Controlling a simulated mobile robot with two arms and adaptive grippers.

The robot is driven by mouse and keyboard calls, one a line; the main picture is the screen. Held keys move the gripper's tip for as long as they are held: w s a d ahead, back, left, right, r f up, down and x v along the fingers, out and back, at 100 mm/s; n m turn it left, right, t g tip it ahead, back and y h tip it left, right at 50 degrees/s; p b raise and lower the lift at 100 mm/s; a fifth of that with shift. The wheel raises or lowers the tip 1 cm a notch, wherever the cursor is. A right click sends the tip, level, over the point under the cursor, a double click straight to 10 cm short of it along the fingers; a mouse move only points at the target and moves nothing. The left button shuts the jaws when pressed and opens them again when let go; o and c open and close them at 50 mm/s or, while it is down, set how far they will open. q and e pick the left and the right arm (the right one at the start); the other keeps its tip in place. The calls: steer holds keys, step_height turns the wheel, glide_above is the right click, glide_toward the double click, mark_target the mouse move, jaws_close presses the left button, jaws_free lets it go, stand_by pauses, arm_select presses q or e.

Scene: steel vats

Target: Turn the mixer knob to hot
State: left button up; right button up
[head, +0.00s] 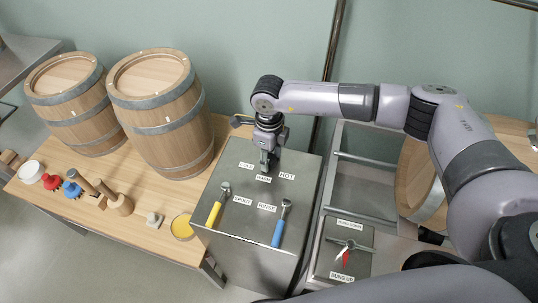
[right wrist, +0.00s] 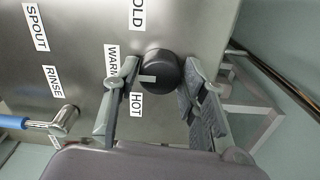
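The mixer knob (right wrist: 160,73) is a round black knob on the steel panel (head: 235,232), seen in the right wrist view. Its pale mark points left, toward the WARM label (right wrist: 112,62). The COLD label (right wrist: 138,14) is above and the HOT label (right wrist: 136,104) below. My right gripper (right wrist: 158,72) has one finger on each side of the knob. It looks open, with a small gap at the left finger; contact at the right finger is unclear. In the head view my right gripper (head: 266,164) is over the panel's back part and hides the knob. My left gripper is not in view.
A yellow-handled lever (head: 215,212) and a blue-handled lever (head: 280,228) stand on the panel in front of the gripper. Two barrels (head: 165,115) (head: 75,103) and small tools are on the wooden table at left. A red-pointer valve (head: 347,250) is at right.

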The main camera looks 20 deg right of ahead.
mark_target(269, 158)
steer(key=c, duration=0.7)
steer(key=shift+f+n+b, duration=0.15)
steer(key=shift+n+b, duration=0.35)
steer(key=shift+b, duration=0.35)
steer(key=n+b, duration=0.9)
steer(key=b, duration=0.2)
steer(key=shift+w+b, duration=0.1)
steer(key=shift+b, duration=0.2)
steer(key=shift+r+n+b, duration=0.2)
steer(key=shift+n+b, duration=0.8)
steer(key=shift+n, duration=0.1)
steer(key=o, duration=1.2)
steer(key=shift+r, duration=0.1)
step_height(269, 158, up, 12)
steer(key=shift+f, duration=0.1)
